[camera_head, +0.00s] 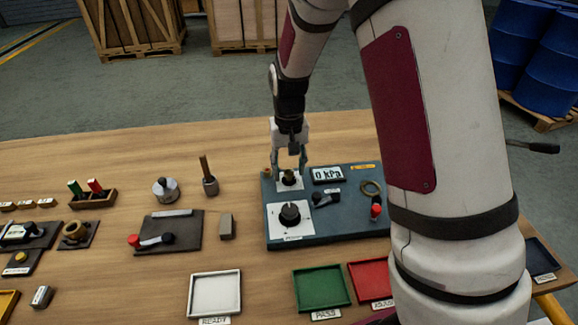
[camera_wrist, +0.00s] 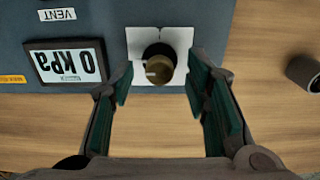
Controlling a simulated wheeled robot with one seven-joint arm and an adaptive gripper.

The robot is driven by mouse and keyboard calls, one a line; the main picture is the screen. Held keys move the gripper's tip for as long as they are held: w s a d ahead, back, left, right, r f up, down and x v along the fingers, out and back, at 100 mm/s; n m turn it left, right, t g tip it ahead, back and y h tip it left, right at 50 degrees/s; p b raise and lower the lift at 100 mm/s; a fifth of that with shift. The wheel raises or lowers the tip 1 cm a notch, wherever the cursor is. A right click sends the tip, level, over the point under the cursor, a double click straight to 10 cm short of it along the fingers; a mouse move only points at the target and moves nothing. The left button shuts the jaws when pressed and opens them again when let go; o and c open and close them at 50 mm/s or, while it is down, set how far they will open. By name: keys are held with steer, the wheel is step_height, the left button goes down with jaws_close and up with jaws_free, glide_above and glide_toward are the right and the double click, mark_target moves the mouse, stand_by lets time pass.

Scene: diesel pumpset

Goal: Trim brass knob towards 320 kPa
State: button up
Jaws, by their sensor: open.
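The brass knob (camera_head: 289,177) stands on a white square at the back left of the blue-grey panel (camera_head: 345,224). In the wrist view the brass knob (camera_wrist: 158,68) has a dark upper part and a pale mark on its face. My gripper (camera_head: 289,164) is open, pointing down right at the knob. In the wrist view the pads of my gripper (camera_wrist: 160,80) lie on both sides of the knob, with gaps. I cannot tell how far the tips reach down beside it. The display (camera_head: 328,174) reads 0 kPa; it also shows upside down in the wrist view (camera_wrist: 66,65).
A larger black knob (camera_head: 290,214) sits in front on the panel, with a red-tipped part (camera_head: 376,211) at right. White (camera_head: 214,272), green (camera_head: 321,309) and red trays (camera_head: 369,264) lie in front. A lever plate (camera_head: 190,236) and grey block (camera_head: 227,226) are left.

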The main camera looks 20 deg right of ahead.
mark_target(289, 171)
steer(key=shift+r, duration=0.1)
step_height(289, 171, up, 12)
stand_by(0.5)
steer(key=s+r+t, duration=0.1)
steer(key=s+r, duration=0.2)
steer(key=s, duration=0.6)
steer(key=s+r+n+t, duration=0.1)
steer(key=s+r+t, duration=0.1)
steer(key=s, duration=0.7)
steer(key=s+r+n+t, duration=0.1)
steer(key=s+r, duration=0.3)
steer(key=s, duration=0.5)
steer(key=shift+s+d+r, duration=0.15)
steer(key=shift+d+r, duration=0.15)
steer(key=shift+d, duration=0.05)
